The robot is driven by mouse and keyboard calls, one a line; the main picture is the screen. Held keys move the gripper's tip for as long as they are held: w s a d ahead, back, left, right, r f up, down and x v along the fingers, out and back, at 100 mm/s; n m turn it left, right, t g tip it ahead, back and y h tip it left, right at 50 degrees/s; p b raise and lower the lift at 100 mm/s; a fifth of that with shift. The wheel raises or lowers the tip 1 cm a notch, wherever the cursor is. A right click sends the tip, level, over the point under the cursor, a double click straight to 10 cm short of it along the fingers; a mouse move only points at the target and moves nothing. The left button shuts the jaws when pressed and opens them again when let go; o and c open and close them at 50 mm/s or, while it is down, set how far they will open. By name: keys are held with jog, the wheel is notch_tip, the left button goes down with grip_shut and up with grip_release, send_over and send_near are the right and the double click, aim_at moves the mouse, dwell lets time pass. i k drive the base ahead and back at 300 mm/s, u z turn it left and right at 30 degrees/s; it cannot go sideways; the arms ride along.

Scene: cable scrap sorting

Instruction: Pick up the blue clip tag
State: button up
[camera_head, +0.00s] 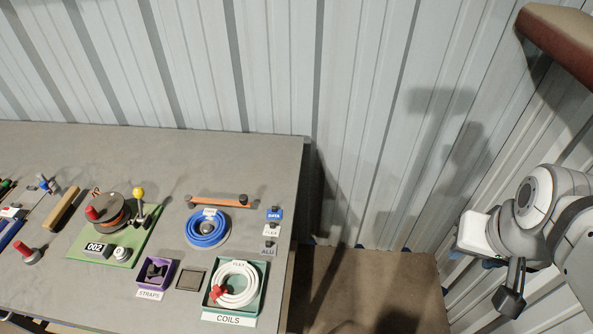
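The blue clip tag (274,213), lettered DATA, sits near the right edge of the grey table. It is the farthest of a short column of tags. A white tag (271,230) and a grey tag (268,248) lettered ALU sit just in front of it. My arm is at the right of the picture, away from the table and well to the right of the tag. My gripper (510,296) seems to be the dark end hanging there; its fingers cannot be made out. Nothing touches the blue tag.
Left of the tags are an orange bar (218,201) and a blue cable coil (208,229). A teal COILS tray (210,298) holds a white coil. A purple STRAPS bin (143,281) and a green board (80,250) stand farther left. A corrugated wall (370,120) rises behind.

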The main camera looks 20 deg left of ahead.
aim_at(273, 213)
jog(key=z, duration=0.05)
jog(key=i, duration=1.4)
jog(key=u, duration=2.95)
